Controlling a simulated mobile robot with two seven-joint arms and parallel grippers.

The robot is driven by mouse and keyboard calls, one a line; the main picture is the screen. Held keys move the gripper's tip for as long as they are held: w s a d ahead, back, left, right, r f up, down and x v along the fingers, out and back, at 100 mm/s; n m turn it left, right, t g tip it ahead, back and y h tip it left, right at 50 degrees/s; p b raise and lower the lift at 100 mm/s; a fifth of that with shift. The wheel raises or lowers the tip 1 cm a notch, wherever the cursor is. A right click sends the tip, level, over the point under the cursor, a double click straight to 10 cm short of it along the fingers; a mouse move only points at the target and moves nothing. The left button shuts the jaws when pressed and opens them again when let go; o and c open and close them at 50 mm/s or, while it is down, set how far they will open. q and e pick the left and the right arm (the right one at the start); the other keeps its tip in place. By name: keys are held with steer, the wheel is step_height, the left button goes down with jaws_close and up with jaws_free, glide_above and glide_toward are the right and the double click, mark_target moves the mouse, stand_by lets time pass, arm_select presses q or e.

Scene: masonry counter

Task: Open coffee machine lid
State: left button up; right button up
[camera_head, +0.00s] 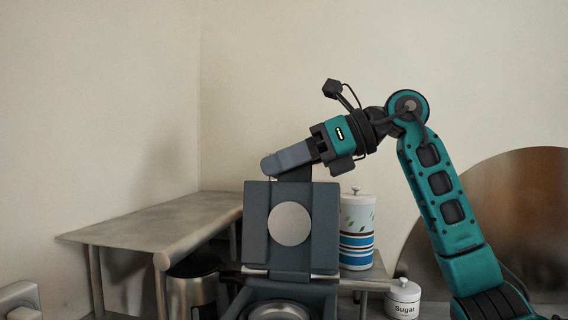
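The dark grey coffee machine (262,296) stands at the bottom centre, with a round metal ring in its lower body. Its lid (265,250) stands upright, with a pale round disc on the face toward me. My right gripper (275,165) comes in from the right, at the top edge of the lid. Its fingers point left and slightly down. They look very close to the lid's top, but I cannot tell whether they touch it. The fingers show side-on, so the gap between them is hidden. My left gripper is not in view.
A metal shelf (150,222) stands at the left, with a steel pot (190,294) below its front corner. A striped canister (357,232) stands behind the machine at the right. A white sugar jar (403,298) and a large round brown board (530,215) are further right.

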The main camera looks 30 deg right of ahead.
mark_target(281, 189)
jaws_close()
stand_by(0.3)
steer(key=shift+s+a+r+n+t+h, duration=0.15)
steer(key=shift+s+a+r+n+t, duration=0.1)
steer(key=shift+s+a+n, duration=0.3)
steer(key=shift+s+a+r+n+t+h, duration=0.15)
steer(key=shift+s+a+n+t, duration=0.2)
steer(key=shift+s, duration=0.35)
steer(key=shift+o, duration=0.3)
jaws_free()
steer(key=shift+f, duration=0.1)
steer(key=v, duration=1.3)
